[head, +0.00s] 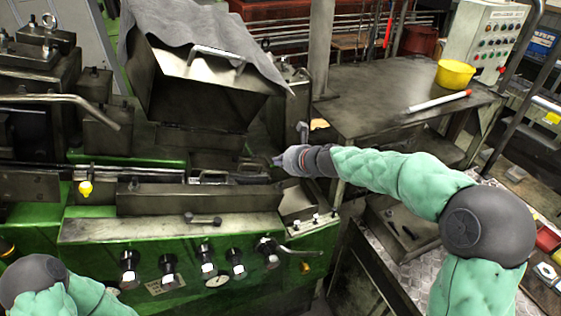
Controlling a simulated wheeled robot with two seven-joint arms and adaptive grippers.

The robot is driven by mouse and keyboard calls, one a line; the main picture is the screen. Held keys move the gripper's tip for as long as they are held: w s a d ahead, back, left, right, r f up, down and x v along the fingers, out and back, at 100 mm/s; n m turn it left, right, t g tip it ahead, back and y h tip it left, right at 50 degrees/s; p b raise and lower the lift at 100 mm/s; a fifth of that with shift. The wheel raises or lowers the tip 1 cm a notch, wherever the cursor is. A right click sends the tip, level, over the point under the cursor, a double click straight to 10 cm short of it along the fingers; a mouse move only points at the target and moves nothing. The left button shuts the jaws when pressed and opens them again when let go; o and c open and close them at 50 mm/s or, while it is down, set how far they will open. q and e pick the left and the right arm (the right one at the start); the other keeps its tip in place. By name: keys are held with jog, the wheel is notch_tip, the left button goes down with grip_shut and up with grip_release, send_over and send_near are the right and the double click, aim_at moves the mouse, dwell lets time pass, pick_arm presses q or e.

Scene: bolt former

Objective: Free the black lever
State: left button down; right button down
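My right gripper (276,160) reaches in from the right over the green machine, at the right end of its long bed. It is small and dark here, and I cannot tell whether its fingers are open or shut. A short dark upright piece (302,130) stands just behind my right wrist; I cannot tell if it is a lever. A small dark lever (203,219) lies on the machine's front ledge, apart from the gripper. A longer handle (292,250) sticks out at the front right. Which one is the black lever is unclear. My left arm shows at bottom left; its gripper is out of view.
A raised metal cover (205,88) with a grey cloth stands behind the bed. Several knobs (207,262) line the green front. A dark table (375,95) at right holds a yellow bowl (454,75) and a white-and-red stick (440,101). A control box (487,38) stands behind.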

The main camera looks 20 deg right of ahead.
send_near(245, 159)
jog(key=w+d+f, duration=0.3)
jog(key=shift+w+a+f, duration=0.15)
jog(key=shift+w, duration=0.25)
jog(key=shift+w+a+f, duration=0.1)
jog(key=shift+w+a, duration=0.05)
jog(key=shift+w, duration=0.2)
jog(key=shift+d+f+b, duration=0.15)
jog(key=shift+d+b, duration=0.05)
jog(key=shift+b, duration=0.45)
jog(key=shift+w+n+y, duration=0.2)
jog(key=shift+n+y, duration=0.1)
jog(key=shift+b, duration=0.3)
